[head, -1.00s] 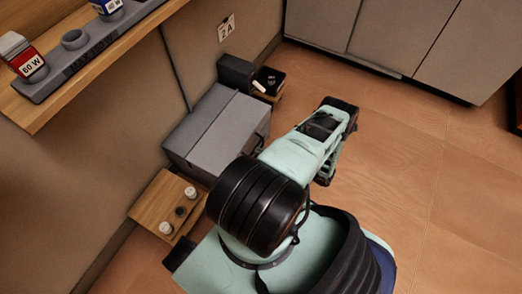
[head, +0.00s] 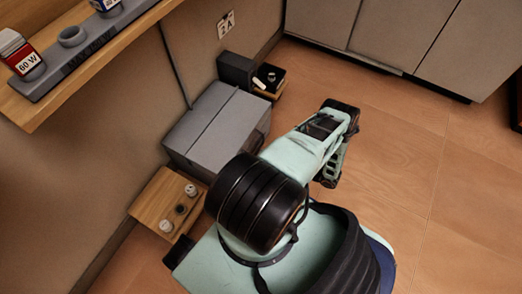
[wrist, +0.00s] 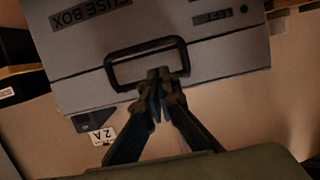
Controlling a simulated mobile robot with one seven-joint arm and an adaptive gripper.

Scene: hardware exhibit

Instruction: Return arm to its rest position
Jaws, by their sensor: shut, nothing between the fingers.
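My arm (head: 290,155) reaches out over the floor to the right of the grey box in the head view, bent, with its far end low. My gripper (wrist: 160,76) shows in the wrist view with its two dark fingers together and nothing held between them. In that picture the fingertips overlap the dark handle of the grey fuse box (wrist: 215,60); I cannot tell the depth gap between them. In the head view the fuse box (head: 197,145) is closed and stands against the wall, apart from my arm.
A small wooden block with knobs (head: 158,205) sits before the fuse box. A dark box (head: 236,70) stands behind it. A wooden shelf (head: 115,62) holds a grey rack with bulb boxes at upper left. Grey cabinets (head: 385,35) line the back.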

